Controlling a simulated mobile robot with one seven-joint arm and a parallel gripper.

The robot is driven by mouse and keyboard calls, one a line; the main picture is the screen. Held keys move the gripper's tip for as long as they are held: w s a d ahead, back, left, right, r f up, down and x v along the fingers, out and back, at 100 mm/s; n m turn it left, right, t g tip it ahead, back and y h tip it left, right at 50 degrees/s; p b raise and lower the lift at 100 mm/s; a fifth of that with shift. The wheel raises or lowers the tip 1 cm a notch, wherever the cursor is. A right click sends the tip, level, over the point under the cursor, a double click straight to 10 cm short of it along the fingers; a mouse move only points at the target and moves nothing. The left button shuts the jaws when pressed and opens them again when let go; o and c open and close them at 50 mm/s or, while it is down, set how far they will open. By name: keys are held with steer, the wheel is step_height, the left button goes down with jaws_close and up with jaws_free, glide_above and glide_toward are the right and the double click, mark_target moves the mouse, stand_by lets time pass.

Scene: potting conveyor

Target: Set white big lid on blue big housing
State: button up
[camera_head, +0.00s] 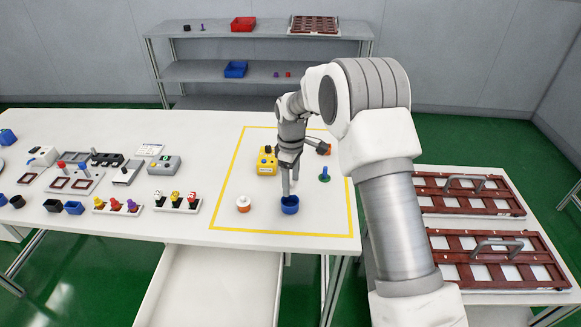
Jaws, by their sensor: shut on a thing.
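The blue big housing (290,206) is a round blue cup near the front of the yellow-outlined area on the white table. My gripper (289,192) points down at its rim, with the fingers shut on the housing. I cannot tell whether the housing touches the table. A small round white piece with orange on it (243,204) stands to the left of the housing, apart from it. It may be the white big lid, but it is too small to be sure. My arm hides part of the area behind the gripper.
Racks of coloured pegs (118,206) and several fixtures fill the table's left. Brown trays (497,258) lie at the right. Bare tabletop surrounds the housing.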

steer(key=shift+w+a+r, duration=0.1)
steer(key=shift+w+a, duration=0.05)
steer(key=shift+n, duration=0.3)
steer(key=shift+f+b, duration=1.65)
steer(key=shift+f, duration=0.9)
steer(key=shift+f+b, duration=0.35)
steer(key=o, duration=1.3)
